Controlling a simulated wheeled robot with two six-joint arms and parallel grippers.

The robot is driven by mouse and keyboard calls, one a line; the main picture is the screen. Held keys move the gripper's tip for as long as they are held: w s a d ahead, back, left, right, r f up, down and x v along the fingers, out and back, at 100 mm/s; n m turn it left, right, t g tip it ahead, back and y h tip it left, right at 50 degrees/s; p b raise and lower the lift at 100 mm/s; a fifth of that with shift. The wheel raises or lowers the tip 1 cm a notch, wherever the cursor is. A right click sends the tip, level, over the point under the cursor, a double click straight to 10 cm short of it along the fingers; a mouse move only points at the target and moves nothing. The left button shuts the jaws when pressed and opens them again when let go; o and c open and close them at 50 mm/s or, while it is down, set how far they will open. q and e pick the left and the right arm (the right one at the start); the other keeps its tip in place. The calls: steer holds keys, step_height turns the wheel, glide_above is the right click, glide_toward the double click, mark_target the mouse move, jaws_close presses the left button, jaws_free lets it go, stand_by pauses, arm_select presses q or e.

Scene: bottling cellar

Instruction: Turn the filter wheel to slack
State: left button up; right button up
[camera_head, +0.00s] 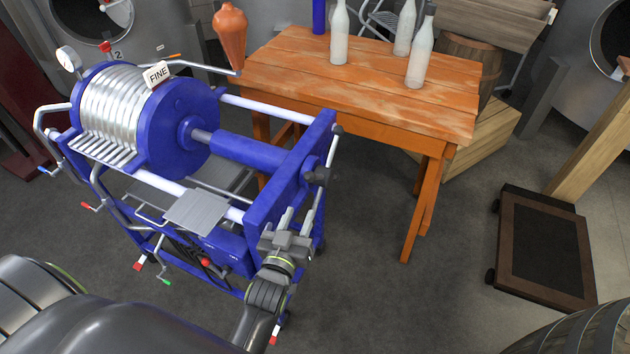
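The blue filter press stands at the left, with its frame end (285,185) towards me. The filter wheel (319,174) is on the outer face of that end, seen nearly edge-on. It shows a dark hub and a grey bar with a dark knob at the top, slanting down to the left. My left gripper (297,217) is at the lower part of the wheel, against the frame end in the picture. Its fingers look apart; I cannot tell whether they touch the bar. My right gripper is out of view.
An orange wooden table (370,80) with several bottles stands behind the press. A dark wheeled platform (545,245) is at the right, and part of a barrel (585,330) shows at the lower right. The floor (400,300) between is clear.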

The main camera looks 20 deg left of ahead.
arm_select(q)
steer(key=b, duration=0.9)
glide_toward(323, 177)
steer(key=w+r, duration=0.1)
steer(key=w+a+r, duration=0.1)
steer(key=w, duration=0.1)
steer(key=w+r, duration=0.1)
steer(key=w, duration=0.1)
steer(key=shift+a+r, duration=0.1)
steer(key=shift+a, duration=0.25)
steer(key=shift+w+a+r+b, duration=0.15)
steer(key=shift+w+b, duration=0.2)
steer(key=shift+w, duration=0.35)
jaws_close()
